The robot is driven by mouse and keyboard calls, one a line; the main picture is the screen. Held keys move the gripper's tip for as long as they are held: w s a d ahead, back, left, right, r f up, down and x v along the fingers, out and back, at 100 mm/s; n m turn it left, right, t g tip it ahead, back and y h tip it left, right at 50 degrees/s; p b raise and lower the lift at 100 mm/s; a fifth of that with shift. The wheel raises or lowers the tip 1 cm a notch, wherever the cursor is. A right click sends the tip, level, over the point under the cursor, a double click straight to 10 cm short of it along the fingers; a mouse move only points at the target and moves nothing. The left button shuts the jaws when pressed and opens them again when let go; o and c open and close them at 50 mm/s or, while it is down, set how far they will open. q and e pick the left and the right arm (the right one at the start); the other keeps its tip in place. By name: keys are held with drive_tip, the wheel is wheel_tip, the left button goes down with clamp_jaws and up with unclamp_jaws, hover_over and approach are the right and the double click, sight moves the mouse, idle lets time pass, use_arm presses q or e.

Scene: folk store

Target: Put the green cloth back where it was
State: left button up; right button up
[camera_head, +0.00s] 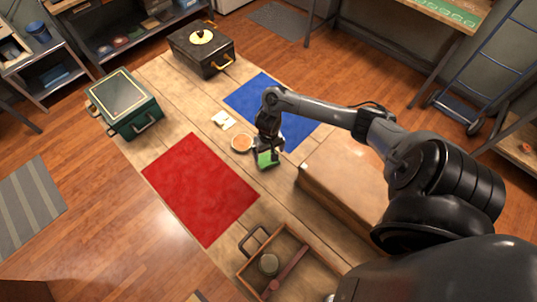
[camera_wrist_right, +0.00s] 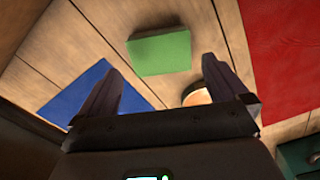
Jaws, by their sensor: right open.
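The green cloth (camera_head: 267,161) is a small folded-looking block on the wooden table, between the red mat (camera_head: 200,188) and the blue mat (camera_head: 272,106). It lies on bare planks, apart from both mats. My right gripper (camera_head: 266,153) is directly over it in the head view and hides part of it. In the right wrist view the green cloth (camera_wrist_right: 160,52) shows ahead of the fingertips, roughly centred between them. The right gripper (camera_wrist_right: 162,77) is open with nothing between its fingers. My left gripper is not in view.
A small round orange-topped dish (camera_head: 242,143) stands close left of the cloth, with a pale item (camera_head: 222,120) beyond. A large wooden box (camera_head: 345,170) is to the right. A tray (camera_head: 297,240), green case (camera_head: 125,102) and black case (camera_head: 201,48) stand around the table.

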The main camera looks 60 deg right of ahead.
sight(268, 160)
wheel_tip(268, 160, up, 6)
drive_tip(key=p, duration=0.3)
drive_tip(key=a+r+n+t+y, duration=0.1)
drive_tip(key=a+n+t, duration=0.55)
drive_tip(key=a, duration=1.65)
drive_tip(key=s+r+n+g, duration=0.3)
drive_tip(key=s+r, duration=0.6)
drive_tip(key=s, duration=0.1)
drive_tip(key=shift+s+h, duration=0.4)
